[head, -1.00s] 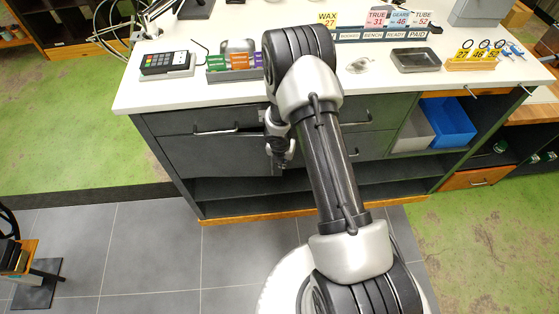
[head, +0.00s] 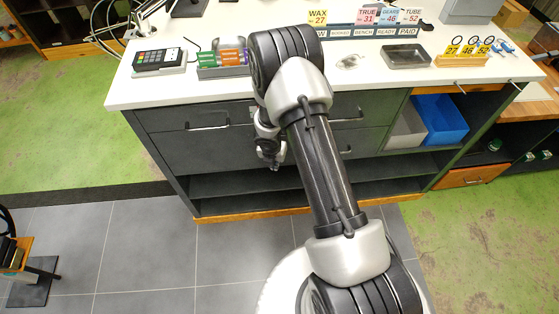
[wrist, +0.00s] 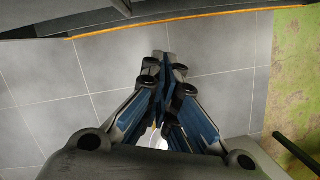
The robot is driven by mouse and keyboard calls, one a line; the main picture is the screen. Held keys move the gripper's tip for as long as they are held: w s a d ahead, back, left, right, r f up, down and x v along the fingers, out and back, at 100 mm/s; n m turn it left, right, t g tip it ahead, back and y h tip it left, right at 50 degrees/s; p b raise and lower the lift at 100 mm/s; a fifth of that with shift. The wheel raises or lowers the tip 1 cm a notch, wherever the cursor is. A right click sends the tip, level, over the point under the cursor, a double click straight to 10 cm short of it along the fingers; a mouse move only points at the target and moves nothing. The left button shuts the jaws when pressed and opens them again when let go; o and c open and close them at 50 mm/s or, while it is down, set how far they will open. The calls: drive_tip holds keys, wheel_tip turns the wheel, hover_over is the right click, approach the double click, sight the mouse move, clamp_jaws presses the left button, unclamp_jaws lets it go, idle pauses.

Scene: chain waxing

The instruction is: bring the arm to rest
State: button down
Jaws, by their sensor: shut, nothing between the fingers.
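My gripper (wrist: 162,75) points down over the grey tiled floor in the wrist view, its fingers together with nothing between them. In the head view my gripper (head: 274,163) hangs in front of the grey counter's drawers, below the worktop's front edge. It is small there and partly hidden behind my wrist. My arm is folded, with the elbow high over the worktop and the forearm hanging down on its left side.
The white counter (head: 130,95) carries a card terminal (head: 160,60), a tray of coloured packs (head: 222,64), labelled cards and a dark tray (head: 405,56). Open shelves hold a blue bin (head: 440,118). The tiled floor (head: 150,245) at front left is mostly clear.

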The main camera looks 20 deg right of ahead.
drive_tip(key=d+p+v, duration=0.1)
drive_tip(key=p+v, duration=0.3)
drive_tip(key=v, duration=0.6)
drive_tip(key=shift+s, duration=0.25)
drive_tip(key=s+d+r+m+t+h+b, duration=0.1)
drive_tip(key=s+r+m+b, duration=0.15)
drive_tip(key=r+m, duration=0.65)
drive_tip(key=s+d+r+m+b, duration=0.1)
drive_tip(key=s+r+m, duration=0.25)
drive_tip(key=r, duration=0.95)
drive_tip(key=s+a+r+m+y+b, duration=0.1)
drive_tip(key=s+a+r+m, duration=0.1)
drive_tip(key=s+m, duration=0.3)
drive_tip(key=s+a+r+m+t+y+b, duration=0.1)
drive_tip(key=s+a+r+m, duration=0.2)
drive_tip(key=s+m, duration=0.2)
drive_tip(key=s+a+r+m+b, duration=0.2)
drive_tip(key=s+m, duration=0.4)
drive_tip(key=s, duration=0.4)
drive_tip(key=shift+a+r+y, duration=0.15)
drive_tip(key=shift+a+y, duration=0.25)
drive_tip(key=shift+a, duration=0.35)
